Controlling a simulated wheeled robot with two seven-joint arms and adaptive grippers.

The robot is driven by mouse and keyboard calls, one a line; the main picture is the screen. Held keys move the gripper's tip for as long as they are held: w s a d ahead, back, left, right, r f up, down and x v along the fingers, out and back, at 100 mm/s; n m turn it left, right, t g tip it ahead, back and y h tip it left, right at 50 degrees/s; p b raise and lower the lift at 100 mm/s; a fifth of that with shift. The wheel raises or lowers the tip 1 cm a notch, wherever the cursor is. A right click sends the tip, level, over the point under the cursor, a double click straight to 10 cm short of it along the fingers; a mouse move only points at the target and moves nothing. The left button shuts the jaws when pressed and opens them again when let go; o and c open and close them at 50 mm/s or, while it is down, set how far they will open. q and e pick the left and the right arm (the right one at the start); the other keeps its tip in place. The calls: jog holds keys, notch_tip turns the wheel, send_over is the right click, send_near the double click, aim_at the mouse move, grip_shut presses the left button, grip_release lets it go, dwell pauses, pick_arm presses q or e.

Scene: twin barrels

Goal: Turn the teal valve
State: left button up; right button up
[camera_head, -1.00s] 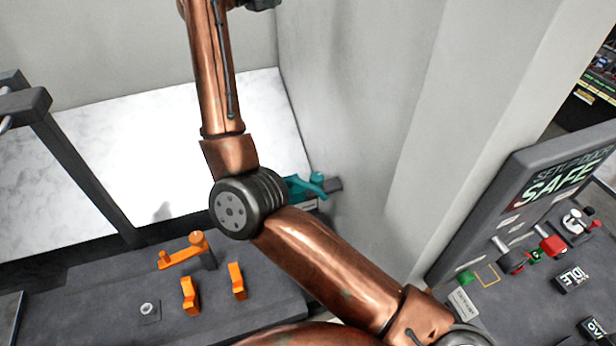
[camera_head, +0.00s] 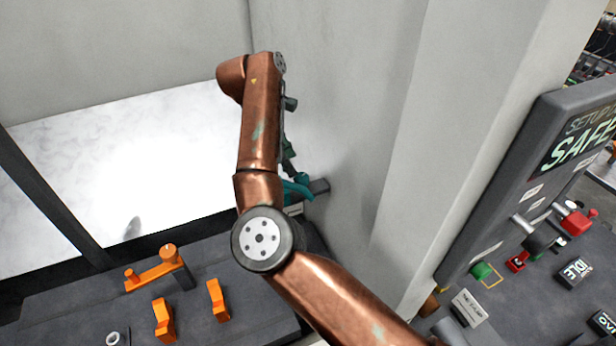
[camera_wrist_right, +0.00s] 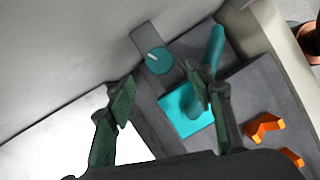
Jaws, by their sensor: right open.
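The teal valve (camera_head: 299,190) is at the back right corner of the dark console, partly hidden behind my right arm in the head view. In the right wrist view the teal valve (camera_wrist_right: 186,104) shows a flat body and a rounded handle. A round teal knob (camera_wrist_right: 158,61) with a pale mark sits on a grey bracket beside it. My right gripper (camera_wrist_right: 160,84) is open, and its right finger overlaps the valve in the picture. I cannot tell whether they touch. In the head view the right gripper (camera_head: 288,155) is mostly hidden behind its arm. My left gripper is not in view.
Orange levers (camera_head: 160,268) stand on the console (camera_head: 75,310) left of my right arm. A grey wall (camera_head: 345,110) rises close beside the valve. A panel (camera_head: 550,170) reading SAFE, with buttons, stands at the right. A white surface (camera_head: 180,140) lies behind the console.

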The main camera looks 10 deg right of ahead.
aim_at(301, 177)
jog(key=x, duration=0.5)
jog(key=shift+d, duration=0.1)
jog(key=shift+d+f, duration=0.2)
jog(key=shift+f, duration=0.3)
jog(key=c, duration=1.1)
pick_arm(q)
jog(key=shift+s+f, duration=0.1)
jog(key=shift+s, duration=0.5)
